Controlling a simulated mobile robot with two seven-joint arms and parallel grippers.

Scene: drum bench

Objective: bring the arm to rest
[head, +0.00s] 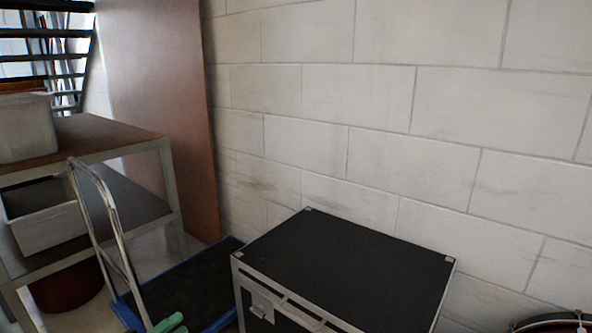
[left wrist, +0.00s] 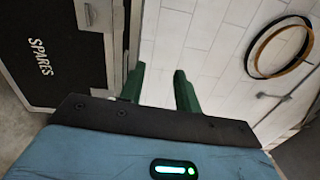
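My left gripper (head: 168,323) shows only as green fingertips at the bottom edge of the head view, in front of the platform trolley. In the left wrist view the gripper's two green fingers (left wrist: 160,88) stand apart with the pale block wall behind the gap. Nothing is between them, so it is open and empty. A black case (left wrist: 50,50) marked SPARES is beside the fingers at the left of that view. My right gripper is in neither view.
A black-topped case (head: 345,270) with metal edges stands against the wall. Left of it are a trolley (head: 195,283) and a shelf (head: 110,140) with grey bins. A round rim (head: 560,320) shows at bottom right. Two hoops (left wrist: 252,62) hang on the wall.

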